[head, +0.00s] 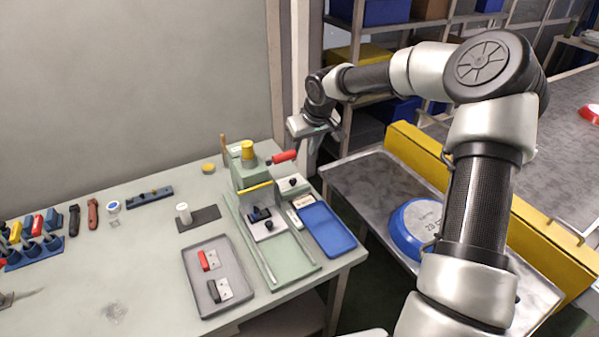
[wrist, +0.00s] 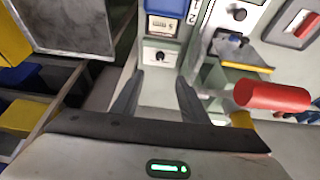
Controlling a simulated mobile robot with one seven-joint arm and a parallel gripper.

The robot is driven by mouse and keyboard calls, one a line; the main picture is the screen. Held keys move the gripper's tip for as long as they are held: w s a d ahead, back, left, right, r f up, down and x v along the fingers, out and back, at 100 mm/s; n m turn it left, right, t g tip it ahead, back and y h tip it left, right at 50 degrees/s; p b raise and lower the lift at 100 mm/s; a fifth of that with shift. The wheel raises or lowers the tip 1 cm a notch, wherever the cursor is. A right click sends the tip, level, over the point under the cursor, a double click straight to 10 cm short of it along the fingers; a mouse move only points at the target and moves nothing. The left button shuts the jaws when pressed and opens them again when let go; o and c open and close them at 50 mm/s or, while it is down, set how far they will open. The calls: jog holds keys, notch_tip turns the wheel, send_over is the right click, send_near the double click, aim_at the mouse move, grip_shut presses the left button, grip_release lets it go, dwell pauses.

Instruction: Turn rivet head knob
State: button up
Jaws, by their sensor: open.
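A small black knob (head: 292,182) sits on a pale panel beside the green press on the bench. I take it to be the rivet head knob. In the wrist view the knob (wrist: 161,56) shows just beyond my fingertips, roughly centred between them. My gripper (head: 309,150) is above and behind the press, near the bench's back right corner. In the wrist view my gripper (wrist: 158,78) has its two fingers apart with nothing between them. The fingers look clear of the knob; the exact gap is hard to tell.
The press's red lever handle (head: 284,157) sticks out close to my gripper and shows at right in the wrist view (wrist: 272,96). A small counter (wrist: 162,27) and a blue tray (head: 328,230) lie beyond the knob. A grey tray (head: 232,298) holds parts.

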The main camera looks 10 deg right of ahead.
aim_at(294, 180)
jog(key=x, duration=1.6)
jog(key=shift+s+f, duration=0.1)
grip_shut()
jog(key=shift+d+f+n+b, duration=0.15)
jog(key=shift+n+b, duration=0.15)
jog(key=shift+b, duration=0.35)
jog(key=shift+n+y, duration=0.3)
jog(key=shift+n, duration=0.2)
grip_release()
